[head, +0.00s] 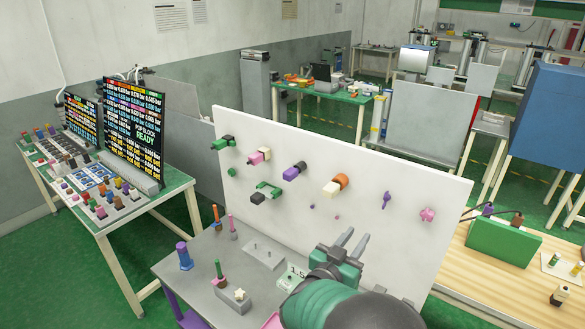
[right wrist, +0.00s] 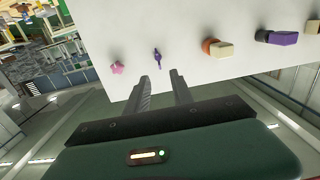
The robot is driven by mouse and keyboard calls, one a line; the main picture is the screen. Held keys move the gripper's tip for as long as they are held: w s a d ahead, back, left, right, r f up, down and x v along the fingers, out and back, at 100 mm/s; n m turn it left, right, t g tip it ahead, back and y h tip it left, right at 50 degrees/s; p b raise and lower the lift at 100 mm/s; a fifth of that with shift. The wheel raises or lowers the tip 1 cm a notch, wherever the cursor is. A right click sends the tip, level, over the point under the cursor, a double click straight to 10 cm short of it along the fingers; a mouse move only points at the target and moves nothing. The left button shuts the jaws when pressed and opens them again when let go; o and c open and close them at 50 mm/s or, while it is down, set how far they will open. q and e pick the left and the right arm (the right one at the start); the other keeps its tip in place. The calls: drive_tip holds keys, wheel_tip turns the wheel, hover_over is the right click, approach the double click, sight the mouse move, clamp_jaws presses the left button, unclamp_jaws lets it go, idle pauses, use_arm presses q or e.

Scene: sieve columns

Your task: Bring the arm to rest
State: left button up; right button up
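My right gripper (head: 351,243) is raised over the grey bench, in front of the white upright panel (head: 250,130). Its two grey fingers stand apart with nothing between them. The right wrist view shows the same open fingers (right wrist: 162,84) with the panel (right wrist: 185,25) beyond their tips. The green-sleeved right arm comes up from the bottom of the head view. My left gripper is in neither view.
The panel carries several coloured fittings, including an orange and cream one (head: 335,187) and a pink one (head: 427,214). Below stand a blue-purple peg (head: 184,256), a green-topped peg (head: 219,270) and a grey block (head: 264,254) on the grey bench (head: 190,290). A wooden table with a green box (head: 503,242) is right.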

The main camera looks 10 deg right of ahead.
drive_tip(key=s+a+f+n+g+y+b, duration=0.15)
drive_tip(key=s+a+f+n+y, duration=0.25)
drive_tip(key=a+f+n+y, duration=0.65)
drive_tip(key=s+d+f+g+y, duration=0.1)
drive_tip(key=s+f+g, duration=0.2)
drive_tip(key=s, duration=0.6)
drive_tip(key=s+f+g+y, duration=0.2)
drive_tip(key=s+f+g, duration=0.2)
drive_tip(key=s, duration=0.5)
drive_tip(key=shift+d+f+m, duration=0.35)
drive_tip(key=shift+f+m, duration=0.1)
drive_tip(key=shift+f, duration=0.1)
